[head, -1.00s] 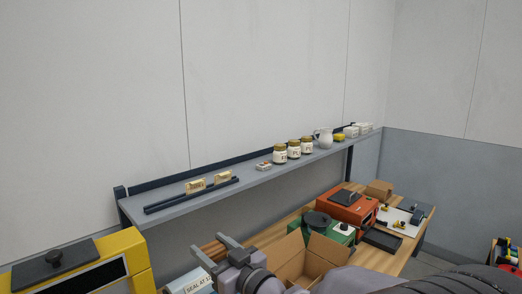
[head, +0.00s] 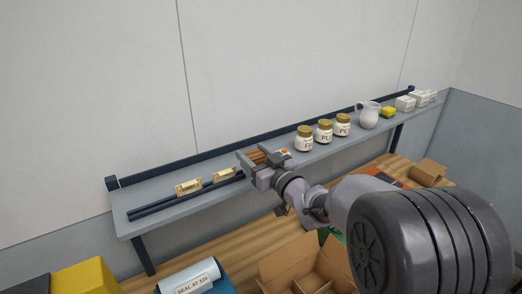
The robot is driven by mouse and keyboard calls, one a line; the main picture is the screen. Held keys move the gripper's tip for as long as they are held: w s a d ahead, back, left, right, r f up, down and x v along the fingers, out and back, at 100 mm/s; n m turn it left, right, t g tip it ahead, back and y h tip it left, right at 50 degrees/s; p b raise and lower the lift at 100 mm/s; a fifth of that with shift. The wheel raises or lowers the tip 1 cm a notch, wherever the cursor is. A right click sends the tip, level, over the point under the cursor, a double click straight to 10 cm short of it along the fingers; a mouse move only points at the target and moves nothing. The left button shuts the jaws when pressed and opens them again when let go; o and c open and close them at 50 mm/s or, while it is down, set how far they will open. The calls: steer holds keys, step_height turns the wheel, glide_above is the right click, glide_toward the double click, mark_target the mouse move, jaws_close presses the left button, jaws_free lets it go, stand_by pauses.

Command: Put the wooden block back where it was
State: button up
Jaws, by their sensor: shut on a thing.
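My gripper (head: 253,157) is over the grey wall shelf (head: 166,193), near its middle, just right of two dark rails. It is shut on the brown wooden block (head: 259,156), which shows between its fingers. My wrist hides part of the block and of the shelf below, so I cannot tell whether the block touches the shelf. Two tan labelled cards (head: 188,187) stand by the rails (head: 160,208) left of the gripper.
A small white and orange item (head: 284,151) is close right of the gripper. Farther right stand jars with gold lids (head: 304,139), a white jug (head: 368,115), a yellow item (head: 388,112) and white boxes (head: 405,103). An open cardboard box (head: 290,268) is on the bench below.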

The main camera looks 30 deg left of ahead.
mark_target(258, 155)
steer(key=w, duration=0.1)
steer(key=w+a, duration=0.1)
steer(key=w, duration=0.1)
steer(key=w+p, duration=0.1)
steer(key=w, duration=0.1)
steer(key=shift+w+a+f, duration=0.2)
steer(key=shift+a+f, duration=0.05)
steer(key=shift+a, duration=0.1)
step_height(258, 155, down, 4)
steer(key=shift+r, duration=0.25)
steer(key=shift+f, duration=0.15)
steer(key=o, duration=1.4)
